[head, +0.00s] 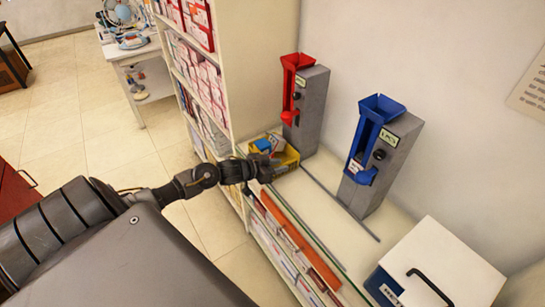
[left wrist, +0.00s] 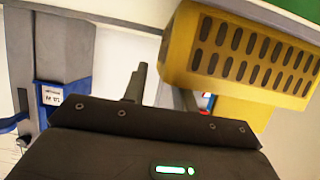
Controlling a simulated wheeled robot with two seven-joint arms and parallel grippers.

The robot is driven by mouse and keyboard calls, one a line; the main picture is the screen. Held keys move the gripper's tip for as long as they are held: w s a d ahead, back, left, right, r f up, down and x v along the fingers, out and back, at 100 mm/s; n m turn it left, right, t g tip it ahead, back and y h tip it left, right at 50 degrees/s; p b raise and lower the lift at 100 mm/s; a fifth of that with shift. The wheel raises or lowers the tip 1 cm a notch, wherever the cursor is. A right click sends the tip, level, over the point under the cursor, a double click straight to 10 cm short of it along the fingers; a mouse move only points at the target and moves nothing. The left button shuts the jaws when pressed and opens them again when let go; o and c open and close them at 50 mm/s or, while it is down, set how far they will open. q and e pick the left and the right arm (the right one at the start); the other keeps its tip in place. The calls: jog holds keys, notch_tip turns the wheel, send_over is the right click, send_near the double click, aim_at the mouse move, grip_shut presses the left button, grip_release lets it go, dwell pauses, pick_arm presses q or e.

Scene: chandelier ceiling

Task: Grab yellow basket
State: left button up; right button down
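The yellow basket (head: 291,158) stands at the left end of the white counter, below the red dispenser, with blue, yellow and other small packs inside. My left gripper (head: 262,171) is at its near edge, with the arm coming in from the left. In the left wrist view the slotted yellow basket wall (left wrist: 245,50) fills the upper right, close to the gripper. One dark finger (left wrist: 134,86) shows beside the basket; the other finger is hidden. I cannot tell whether the fingers touch or grip the basket. My right gripper is not in view.
A red dispenser (head: 290,85) on a grey stand is just behind the basket. A blue dispenser (head: 368,135) stands further right, and a white-lidded box (head: 445,265) is at lower right. A stocked shelf (head: 250,60) rises to the left. The counter's middle is mostly clear.

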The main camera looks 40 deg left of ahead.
pick_arm(q)
jog(key=shift+w+d+f, duration=0.2)
jog(key=shift+w+f, duration=0.1)
jog(key=shift+w, duration=0.25)
grip_shut()
jog(key=shift+r, duration=0.2)
